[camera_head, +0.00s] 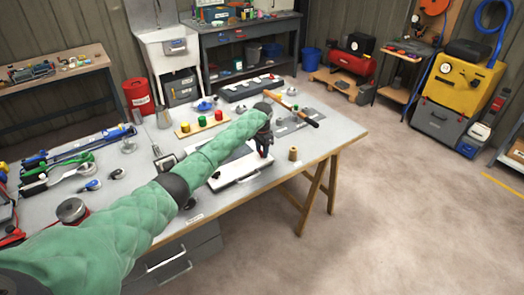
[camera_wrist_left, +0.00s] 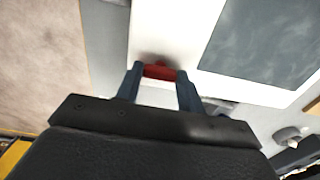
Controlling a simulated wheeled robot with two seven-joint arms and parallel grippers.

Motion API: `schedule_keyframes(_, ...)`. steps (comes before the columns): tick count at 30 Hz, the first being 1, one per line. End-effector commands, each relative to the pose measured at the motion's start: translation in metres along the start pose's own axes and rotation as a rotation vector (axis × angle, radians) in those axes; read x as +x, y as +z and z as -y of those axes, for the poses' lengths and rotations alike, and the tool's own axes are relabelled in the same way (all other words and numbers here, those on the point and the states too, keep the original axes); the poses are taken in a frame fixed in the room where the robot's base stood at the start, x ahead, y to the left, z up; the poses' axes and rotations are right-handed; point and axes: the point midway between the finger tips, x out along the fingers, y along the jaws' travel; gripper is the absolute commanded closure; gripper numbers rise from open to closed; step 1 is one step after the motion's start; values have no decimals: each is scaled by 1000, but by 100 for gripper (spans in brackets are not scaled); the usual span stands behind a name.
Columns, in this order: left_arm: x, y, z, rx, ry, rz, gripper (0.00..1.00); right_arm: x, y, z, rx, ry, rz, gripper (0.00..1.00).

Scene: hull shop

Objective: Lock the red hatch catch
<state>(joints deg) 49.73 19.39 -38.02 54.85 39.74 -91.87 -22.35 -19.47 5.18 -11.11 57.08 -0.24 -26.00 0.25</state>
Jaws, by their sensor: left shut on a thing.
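The red hatch catch (camera_wrist_left: 160,71) sits on a white hatch panel (camera_wrist_left: 158,22) with a dark window in the left wrist view. My left gripper (camera_wrist_left: 158,76) has its fingers on both sides of the catch and is shut on it. In the head view, the white hatch (camera_head: 236,190) lies on the workbench, and my left gripper (camera_head: 264,152) points down at its far right part. The catch is hidden there by the gripper. I cannot tell the catch's turn angle. My right gripper is not in view.
The workbench (camera_head: 345,132) also holds a wooden-handled hammer (camera_head: 300,115), a small tan cylinder (camera_head: 293,154) near the hatch, and a board (camera_head: 184,132) with coloured knobs. Tools crowd the left side.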

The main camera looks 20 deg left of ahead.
Motion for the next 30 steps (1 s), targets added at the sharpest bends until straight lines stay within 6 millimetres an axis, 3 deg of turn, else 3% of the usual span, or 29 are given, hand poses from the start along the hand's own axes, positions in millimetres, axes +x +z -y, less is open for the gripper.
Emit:
schedule_keyframes(1, 0, 0, 0, 0, -1, 0, 60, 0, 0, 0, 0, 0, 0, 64)
schedule_keyframes(4, 0, 0, 0, 0, 0, 0, 40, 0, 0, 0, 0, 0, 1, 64)
schedule_keyframes(16, -6, 0, 1, 0, -1, -2, 40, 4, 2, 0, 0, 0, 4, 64)
schedule_keyframes(18, -12, 0, 1, 0, -1, -2, 40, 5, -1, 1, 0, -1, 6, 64)
schedule_keyframes(21, -27, 0, 1, 0, -2, -2, 40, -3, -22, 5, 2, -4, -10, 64)
schedule_keyframes(30, -65, -1, 1, 0, 0, -2, 40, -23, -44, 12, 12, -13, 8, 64)
